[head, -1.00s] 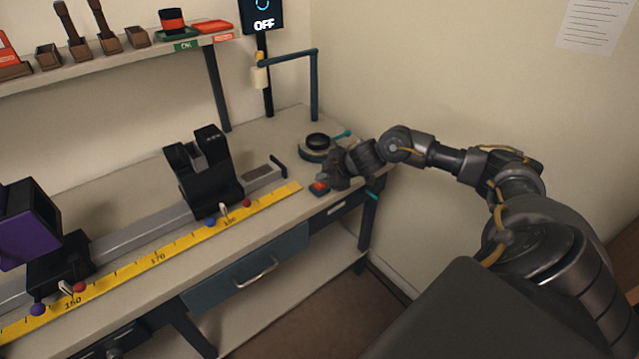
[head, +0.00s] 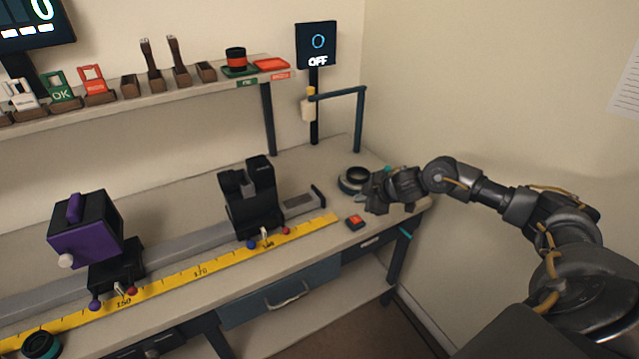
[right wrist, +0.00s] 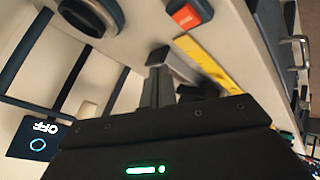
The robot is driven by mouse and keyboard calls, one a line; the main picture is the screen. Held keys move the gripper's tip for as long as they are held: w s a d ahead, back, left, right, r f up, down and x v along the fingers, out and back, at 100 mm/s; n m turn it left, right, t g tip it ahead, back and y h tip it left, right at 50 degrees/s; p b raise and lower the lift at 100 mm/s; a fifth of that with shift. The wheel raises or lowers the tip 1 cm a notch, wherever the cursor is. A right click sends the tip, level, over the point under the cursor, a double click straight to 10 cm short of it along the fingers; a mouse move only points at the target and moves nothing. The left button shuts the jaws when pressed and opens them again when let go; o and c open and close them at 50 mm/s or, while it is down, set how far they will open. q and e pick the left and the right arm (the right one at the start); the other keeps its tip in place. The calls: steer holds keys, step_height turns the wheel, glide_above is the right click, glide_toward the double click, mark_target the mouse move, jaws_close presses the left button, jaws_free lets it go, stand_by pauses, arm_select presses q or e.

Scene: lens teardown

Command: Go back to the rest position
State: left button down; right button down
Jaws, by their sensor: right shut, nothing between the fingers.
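My right gripper (head: 374,198) is shut and empty. In the head view it is above the right end of the bench, beside the dark ring-shaped holder (head: 354,180) and a little above and right of the red button (head: 355,222). In the right wrist view the red button (right wrist: 188,14) and the ring-shaped holder (right wrist: 90,14) show past the dark gripper body. My right arm reaches in from the right side. My left gripper is not in any view.
A rail on the bench (head: 170,326) carries a purple-fronted block (head: 85,240) and a black holder (head: 250,200). A yellow ruler (head: 215,267) runs along the front. A screen reading OFF (head: 317,46) and a blue post frame (head: 360,120) stand behind. A shelf (head: 190,93) holds several tools.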

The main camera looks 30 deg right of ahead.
steer(key=shift+a, duration=0.1)
steer(key=shift+y, duration=0.4)
steer(key=a+f, duration=0.1)
steer(key=a, duration=0.1)
steer(key=s+a+f, duration=0.1)
steer(key=a+f, duration=0.1)
steer(key=a, duration=0.1)
steer(key=s+a+f, duration=0.1)
steer(key=a, duration=0.2)
steer(key=shift+a+f, duration=0.2)
steer(key=shift+f, duration=0.1)
steer(key=s+a+f+m, duration=0.1)
steer(key=s+a+f, duration=0.4)
steer(key=a, duration=0.5)
steer(key=s+a+f+m+g+h, duration=0.1)
steer(key=s+a+m+g, duration=0.2)
steer(key=s, duration=1.1)
steer(key=s+f+m+g+h, duration=0.1)
steer(key=s+m+g, duration=0.3)
steer(key=s, duration=1)
step_height(320, 180, down, 27)
steer(key=s+d+f+g, duration=0.1)
steer(key=s+d+f, duration=0.1)
steer(key=s+f, duration=1.3)
steer(key=shift+s+d+m, duration=0.3)
steer(key=shift+s+d, duration=0.1)
steer(key=shift+s, duration=0.6)
